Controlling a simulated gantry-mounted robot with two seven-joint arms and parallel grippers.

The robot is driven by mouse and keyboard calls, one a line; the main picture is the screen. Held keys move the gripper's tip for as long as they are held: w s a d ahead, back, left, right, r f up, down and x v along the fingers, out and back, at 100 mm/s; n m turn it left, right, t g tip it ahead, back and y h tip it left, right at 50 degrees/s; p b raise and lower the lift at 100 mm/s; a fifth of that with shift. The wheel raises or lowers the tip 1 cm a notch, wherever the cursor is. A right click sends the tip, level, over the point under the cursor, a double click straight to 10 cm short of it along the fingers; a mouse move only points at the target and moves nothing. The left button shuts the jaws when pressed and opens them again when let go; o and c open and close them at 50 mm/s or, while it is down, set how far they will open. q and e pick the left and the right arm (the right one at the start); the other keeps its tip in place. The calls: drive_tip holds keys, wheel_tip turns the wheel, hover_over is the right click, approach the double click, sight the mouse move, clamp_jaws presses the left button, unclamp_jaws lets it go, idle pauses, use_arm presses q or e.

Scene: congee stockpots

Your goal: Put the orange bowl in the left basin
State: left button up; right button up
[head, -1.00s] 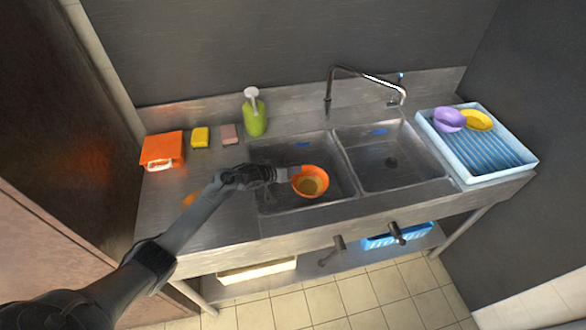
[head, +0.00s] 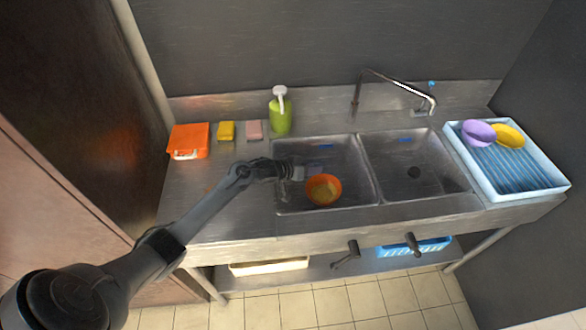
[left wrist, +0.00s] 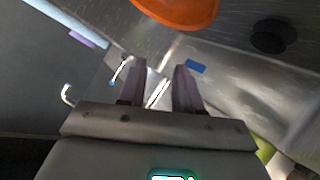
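The orange bowl (head: 323,191) is in the left basin (head: 290,201), toward its front and middle. It looks tilted, and its underside contact is hidden. My left gripper (head: 311,171) reaches in from the left over that basin, just behind and left of the bowl. In the left wrist view the two fingers of my left gripper (left wrist: 160,78) stand apart with nothing between them. The orange bowl (left wrist: 182,8) shows at the top edge there, beyond the fingertips and clear of them. My right gripper is not in view.
The right basin (head: 412,150) is empty. A faucet (head: 395,82) stands behind the basins. A green soap bottle (head: 280,115), a pink sponge (head: 254,130), a yellow sponge (head: 226,131) and an orange box (head: 188,139) line the back left. A blue rack (head: 510,175) holds purple and yellow bowls.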

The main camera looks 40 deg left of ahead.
use_arm(q)
drive_tip(key=p+v, duration=0.1)
drive_tip(key=v, duration=0.9)
drive_tip(key=shift+p, duration=0.35)
drive_tip(key=shift+s, duration=0.1)
